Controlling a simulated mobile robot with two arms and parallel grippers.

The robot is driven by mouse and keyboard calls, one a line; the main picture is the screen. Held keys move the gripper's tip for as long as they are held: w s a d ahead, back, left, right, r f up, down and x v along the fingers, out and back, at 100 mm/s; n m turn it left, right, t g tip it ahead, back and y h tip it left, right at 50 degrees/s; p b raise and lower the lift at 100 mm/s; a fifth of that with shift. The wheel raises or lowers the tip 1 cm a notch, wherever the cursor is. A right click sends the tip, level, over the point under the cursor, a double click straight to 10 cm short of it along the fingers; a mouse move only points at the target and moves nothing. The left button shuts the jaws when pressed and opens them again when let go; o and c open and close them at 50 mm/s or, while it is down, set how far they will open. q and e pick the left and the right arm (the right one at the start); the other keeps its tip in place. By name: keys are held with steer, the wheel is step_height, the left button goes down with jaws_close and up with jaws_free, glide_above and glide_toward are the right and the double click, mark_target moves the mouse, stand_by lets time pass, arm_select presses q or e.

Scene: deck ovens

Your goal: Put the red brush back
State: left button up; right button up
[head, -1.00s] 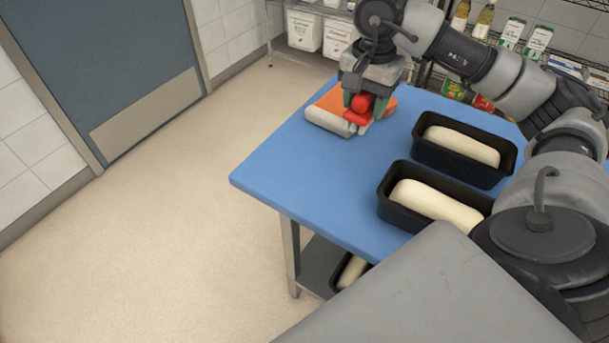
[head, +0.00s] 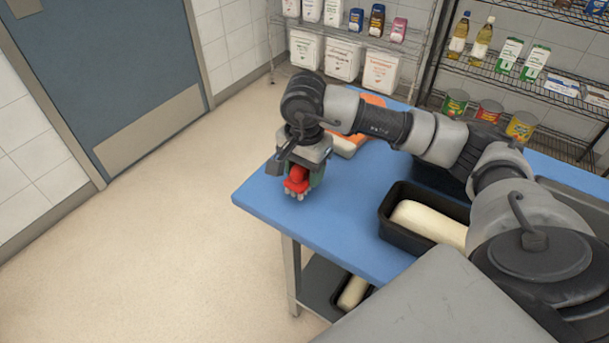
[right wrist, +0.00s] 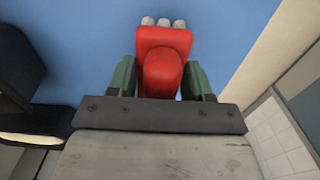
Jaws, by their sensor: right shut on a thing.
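The red brush (head: 296,184) has a red body and pale bristle tufts. My right gripper (head: 300,178) is shut on it, near the left corner of the blue table (head: 345,215). In the right wrist view the red brush (right wrist: 163,60) sits between the green fingers of my right gripper (right wrist: 163,78), its bristles toward the top over the blue surface. I cannot tell whether the bristles touch the table. An orange and white item (head: 348,143) lies farther back on the table, partly hidden by my right arm. My left gripper is not in view.
A black loaf pan with pale dough (head: 388,232) stands on the table, right of the brush; another behind it is mostly hidden by my arm. Wire shelves with tubs (head: 341,60) and cans (head: 490,112) stand behind. The floor at left is clear.

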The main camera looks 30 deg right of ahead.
step_height(320, 180, down, 2)
steer(key=shift+f, duration=0.3)
steer(key=shift+f, duration=0.15)
steer(key=o, duration=0.9)
